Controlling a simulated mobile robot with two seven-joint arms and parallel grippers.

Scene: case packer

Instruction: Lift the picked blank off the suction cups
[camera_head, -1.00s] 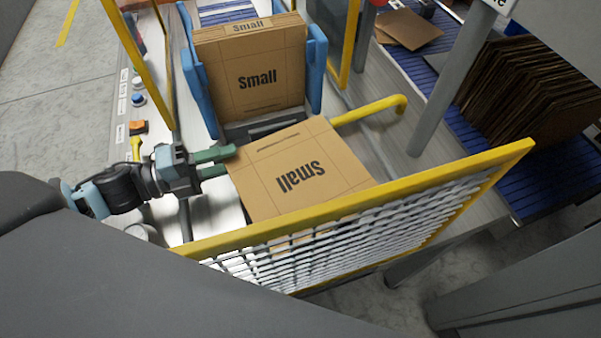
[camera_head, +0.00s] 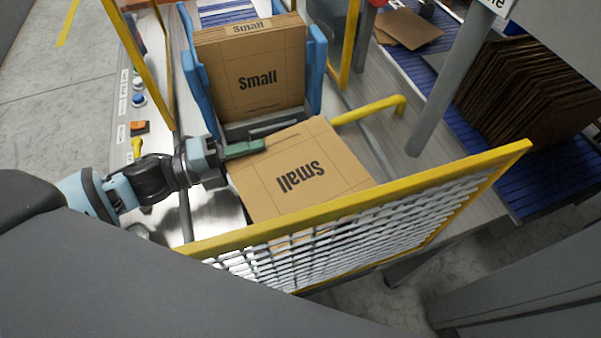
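The picked blank (camera_head: 300,178), a flat brown cardboard sheet printed "Small", lies tilted behind the yellow-framed mesh guard. The suction cups are hidden, presumably beneath it. My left gripper (camera_head: 243,149) reaches in from the left to the blank's upper left edge. One green finger lies over the face of the blank near that corner. The other finger is not visible, so I cannot tell whether the gripper is closed on the sheet. My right gripper is not in view.
A stack of upright "Small" blanks (camera_head: 258,82) stands between blue holders (camera_head: 315,72) behind the picked blank. The yellow mesh guard (camera_head: 365,232) stands in front. A yellow bent rail (camera_head: 370,109) is to the right. Buttons (camera_head: 138,99) line the panel at left.

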